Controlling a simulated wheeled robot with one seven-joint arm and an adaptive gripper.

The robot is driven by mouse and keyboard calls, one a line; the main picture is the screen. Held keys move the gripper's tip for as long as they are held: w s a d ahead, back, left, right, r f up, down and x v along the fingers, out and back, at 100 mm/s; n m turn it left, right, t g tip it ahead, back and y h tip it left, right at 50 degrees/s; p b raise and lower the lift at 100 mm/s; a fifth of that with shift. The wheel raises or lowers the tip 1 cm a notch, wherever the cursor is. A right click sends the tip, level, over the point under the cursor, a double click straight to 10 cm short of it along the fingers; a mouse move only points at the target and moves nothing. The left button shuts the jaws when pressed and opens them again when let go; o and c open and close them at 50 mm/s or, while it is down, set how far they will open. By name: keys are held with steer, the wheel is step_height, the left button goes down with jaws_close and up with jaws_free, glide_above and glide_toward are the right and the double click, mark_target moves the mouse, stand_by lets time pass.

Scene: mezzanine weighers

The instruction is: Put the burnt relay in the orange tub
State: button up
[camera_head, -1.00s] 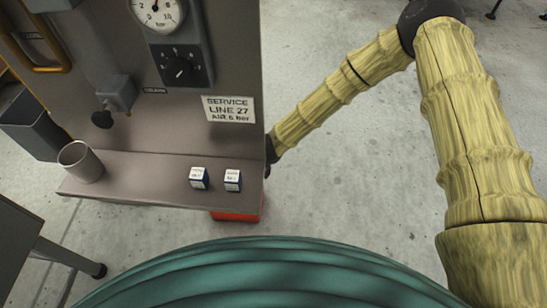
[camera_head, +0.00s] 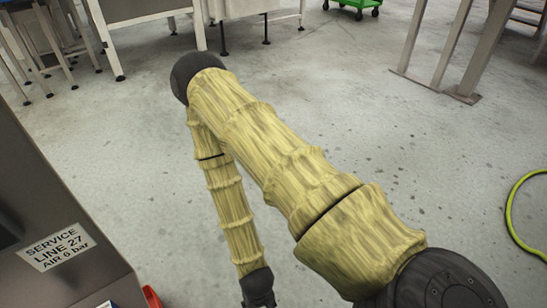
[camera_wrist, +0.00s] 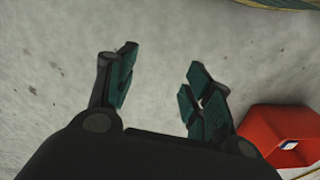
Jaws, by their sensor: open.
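My gripper (camera_wrist: 160,65) is open in the wrist view, with only bare floor visible between its fingers. A red-orange container (camera_wrist: 262,122) is at the right of the wrist view, just beyond the right finger. A small white patch (camera_wrist: 289,145) and a bit of blue show against it; I cannot tell whether these are a label or an object inside. In the head view, only a sliver of a red container (camera_head: 151,297) shows at the bottom left. A blue and white block (camera_head: 106,304) is cut off there. I cannot tell which relay is burnt.
A grey service panel with a white sign (camera_head: 55,247) stands at the left. Tables (camera_head: 150,12) and a green trolley (camera_head: 356,4) are at the back. Metal legs (camera_head: 440,50) stand at the right, with a yellow-green hose (camera_head: 511,205) on the floor. The middle floor is clear.

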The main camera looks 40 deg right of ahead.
steer(key=s+d+r+n, duration=0.2)
steer(key=s+d, duration=0.2)
steer(key=shift+s+r+n, duration=0.25)
steer(key=shift+n, duration=0.15)
